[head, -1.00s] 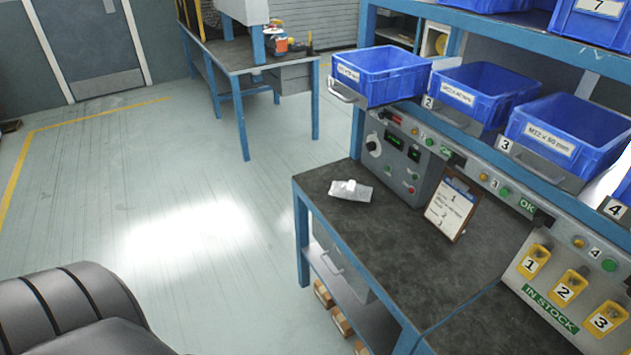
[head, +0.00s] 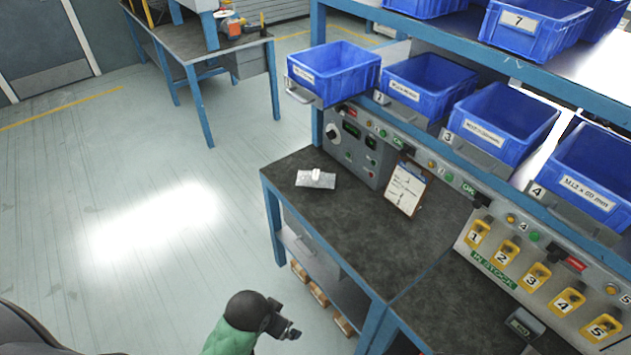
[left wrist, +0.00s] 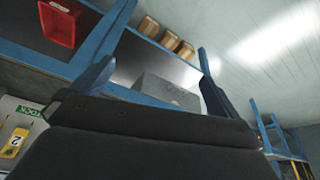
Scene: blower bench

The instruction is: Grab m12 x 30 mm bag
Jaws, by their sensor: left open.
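A small clear and white bag (head: 316,179) lies on the dark bench top (head: 340,220), near its far left corner. No print on it can be read. My left gripper (head: 290,333) is in front of the bench at the bottom of the head view, apart from the bag. In the left wrist view my left gripper (left wrist: 155,85) has its two fingers spread, with nothing between them. The bag does not show in that view. My right gripper is not in view.
Blue bins (head: 333,76) with small labels stand on a shelf above the bench. A control panel (head: 352,147) and a clipboard (head: 407,188) stand behind the bag. Yellow numbered holders (head: 507,252) are at the right. The wrist view shows a red bin (left wrist: 62,22) and cardboard boxes (left wrist: 166,34).

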